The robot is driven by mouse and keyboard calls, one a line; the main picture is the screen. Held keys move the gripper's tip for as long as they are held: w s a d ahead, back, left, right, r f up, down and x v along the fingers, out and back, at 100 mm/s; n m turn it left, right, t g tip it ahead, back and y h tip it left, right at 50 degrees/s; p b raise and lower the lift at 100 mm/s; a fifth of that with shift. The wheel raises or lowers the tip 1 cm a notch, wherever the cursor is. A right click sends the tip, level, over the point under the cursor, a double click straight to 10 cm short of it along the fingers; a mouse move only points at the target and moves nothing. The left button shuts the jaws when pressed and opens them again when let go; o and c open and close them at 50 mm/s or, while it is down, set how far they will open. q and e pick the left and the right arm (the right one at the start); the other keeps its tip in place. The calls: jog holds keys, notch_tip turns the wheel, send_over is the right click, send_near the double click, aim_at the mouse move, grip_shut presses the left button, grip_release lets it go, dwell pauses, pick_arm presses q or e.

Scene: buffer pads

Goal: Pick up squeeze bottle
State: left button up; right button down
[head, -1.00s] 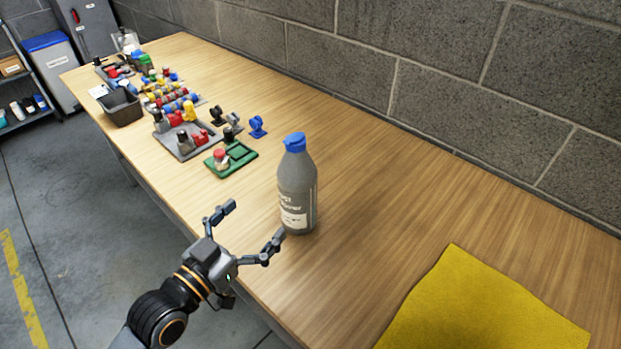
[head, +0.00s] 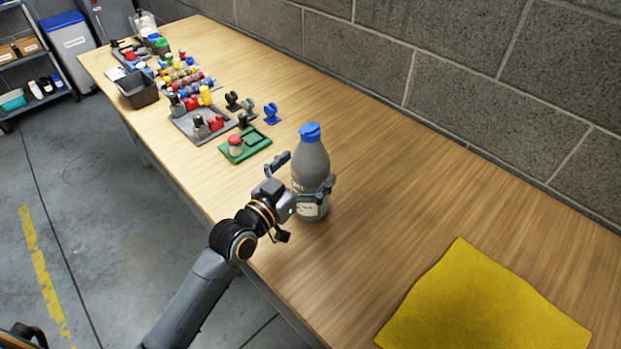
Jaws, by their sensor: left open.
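A grey squeeze bottle (head: 311,165) with a blue cap and a white label stands upright on the wooden table (head: 400,200) near its front edge. My left gripper (head: 305,174) is open, with its fingers on either side of the bottle's body. One finger is at the bottle's left, and the other crosses its front right, over part of the label. I cannot tell whether the fingers touch it. My right gripper is not in view.
A yellow cloth (head: 485,305) lies at the right front of the table. A green tray (head: 246,145), a grey tray (head: 199,123) with coloured parts and a dark bin (head: 137,90) stand to the left. A block wall runs behind.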

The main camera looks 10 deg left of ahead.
pick_arm(q)
jog(key=shift+w+d, duration=0.2)
jog(key=shift+w, duration=0.1)
jog(key=c, duration=1.5)
jog(key=shift+r, duration=0.1)
jog(key=shift+c, duration=1)
jog(key=shift+r, duration=0.15)
